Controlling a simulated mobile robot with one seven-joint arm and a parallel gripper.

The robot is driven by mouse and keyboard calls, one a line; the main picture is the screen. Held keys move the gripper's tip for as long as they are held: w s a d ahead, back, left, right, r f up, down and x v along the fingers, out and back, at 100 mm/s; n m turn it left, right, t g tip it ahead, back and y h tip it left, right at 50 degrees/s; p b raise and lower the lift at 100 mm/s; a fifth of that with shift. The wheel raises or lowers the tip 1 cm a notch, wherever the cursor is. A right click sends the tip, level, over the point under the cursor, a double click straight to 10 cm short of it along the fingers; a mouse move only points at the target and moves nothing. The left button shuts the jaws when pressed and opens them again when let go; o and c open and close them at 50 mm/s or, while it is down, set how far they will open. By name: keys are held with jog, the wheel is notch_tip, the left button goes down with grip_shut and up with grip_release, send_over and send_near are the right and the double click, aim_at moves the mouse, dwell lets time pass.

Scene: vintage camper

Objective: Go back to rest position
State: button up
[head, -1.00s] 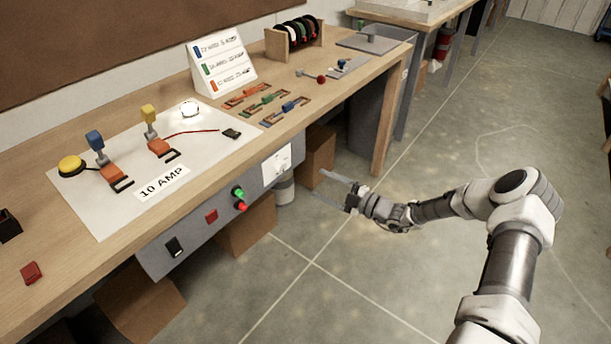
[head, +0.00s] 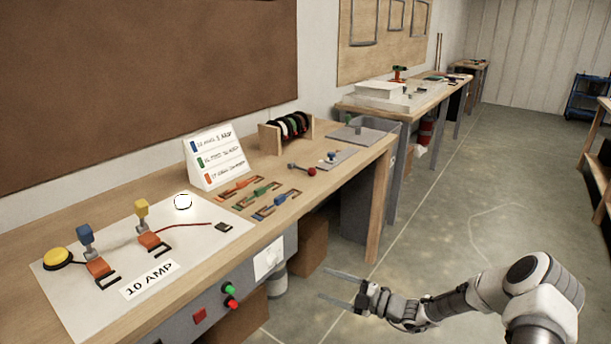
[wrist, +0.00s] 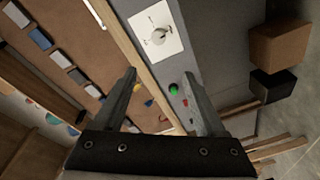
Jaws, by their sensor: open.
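My gripper (head: 340,289) is open and empty. In the head view it hangs over the floor in front of the workbench (head: 357,165), apart from the bench edge, with its two long fingers pointing left. In the wrist view the two fingers of my gripper (wrist: 162,95) are spread apart with nothing between them. Beyond them the bench front shows a green button (wrist: 174,89) and a white panel with a round knob (wrist: 157,33).
A white board marked 10 AMP (head: 75,306) lies on the bench with a yellow button, two levers and a lit bulb (head: 183,202). Colored fuse-like pieces (head: 262,191) lie beside it. Cardboard boxes (head: 312,240) stand under the bench. The floor to the right is open.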

jog(key=s+a+r+n+g+h, duration=0.2)
jog(key=s+r+n+g+h, duration=0.15)
jog(key=s+r+n, duration=0.6)
jog(key=s+a+r+n+g+h, duration=0.25)
jog(key=s+r+n+g, duration=0.25)
jog(key=n, duration=1)
jog(key=s+d+r+n+t+h, duration=0.2)
jog(key=s+d+r+n+h, duration=0.2)
jog(key=s+r+n, duration=0.3)
jog(key=s+d+r+n+t+h, duration=0.3)
jog(key=s+d+r+n+h, duration=0.2)
jog(key=s+n, duration=0.7)
jog(key=shift+s+d+r+n, duration=0.3)
jog(key=shift+r+n, duration=1.1)
jog(key=shift+n, duration=0.85)
jog(key=shift+a, duration=0.15)
